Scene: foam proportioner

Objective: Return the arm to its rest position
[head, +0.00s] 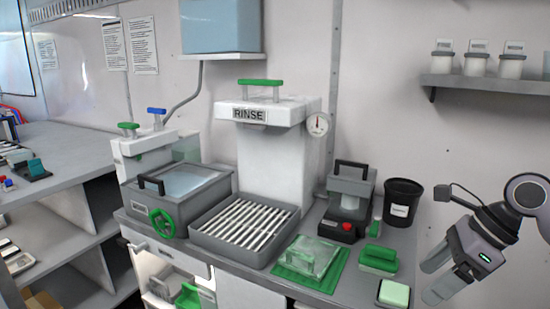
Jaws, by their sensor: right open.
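My right arm (500,222) comes in from the right edge. My right gripper (430,282) is open and points down and to the left, just right of the counter's front right corner. Nothing shows between its two grey fingers. My left arm and left gripper are out of view.
Near the gripper are a light green sponge in a dark tray (393,294), a green-handled block (379,260) and a black bin (401,203). A clear box on a green mat (284,268), a slatted tray (210,228) and the white RINSE unit (270,150) stand further left. A shelf with white jars (510,67) is above.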

